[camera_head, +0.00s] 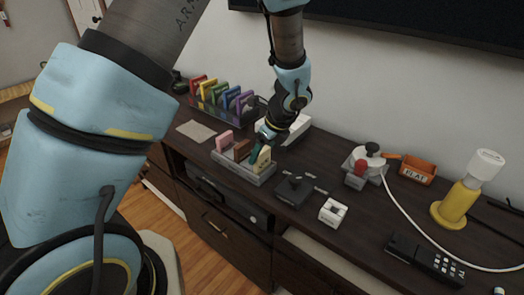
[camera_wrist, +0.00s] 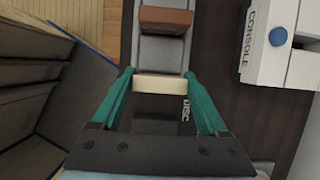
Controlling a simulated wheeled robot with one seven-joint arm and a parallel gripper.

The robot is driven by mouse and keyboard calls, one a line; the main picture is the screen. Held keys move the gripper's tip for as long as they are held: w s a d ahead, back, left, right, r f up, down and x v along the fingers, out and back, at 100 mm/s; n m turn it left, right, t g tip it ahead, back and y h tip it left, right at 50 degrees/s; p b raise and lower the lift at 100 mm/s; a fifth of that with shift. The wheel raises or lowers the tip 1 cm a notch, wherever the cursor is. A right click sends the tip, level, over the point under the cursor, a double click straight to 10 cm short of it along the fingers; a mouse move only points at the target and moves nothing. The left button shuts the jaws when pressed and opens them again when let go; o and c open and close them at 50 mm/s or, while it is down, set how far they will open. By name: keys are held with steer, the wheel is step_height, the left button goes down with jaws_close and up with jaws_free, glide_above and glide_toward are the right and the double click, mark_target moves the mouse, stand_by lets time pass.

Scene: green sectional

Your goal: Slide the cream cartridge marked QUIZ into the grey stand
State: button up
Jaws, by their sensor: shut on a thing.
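The grey stand (camera_head: 262,179) is on the dark cabinet top. A pink cartridge (camera_head: 225,141) and a brown cartridge (camera_head: 242,150) stand upright in it. The cream cartridge (camera_head: 264,157) is at the stand's right end, below my gripper (camera_head: 259,146). In the wrist view, my gripper's green fingers are shut on the cream cartridge (camera_wrist: 160,88), with the grey stand (camera_wrist: 161,52) and brown cartridge (camera_wrist: 166,20) beyond it. The QUIZ mark does not show. The cartridge's lower edge is hidden, so I cannot tell whether it is seated in the stand.
A white console (camera_wrist: 288,45) is close by on the right in the wrist view. A rack of coloured cartridges (camera_head: 222,100) is behind left. An orange bin (camera_head: 417,169) is farther right.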

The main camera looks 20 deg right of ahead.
steer(key=shift+f+b, duration=0.35)
steer(key=shift+f, duration=0.2)
steer(key=o, duration=1.2)
steer(key=shift+o, duration=0.2)
steer(key=v, duration=1)
steer(key=shift+s+r+b, duration=0.2)
steer(key=shift+r+b, duration=0.15)
steer(key=shift+b, duration=0.05)
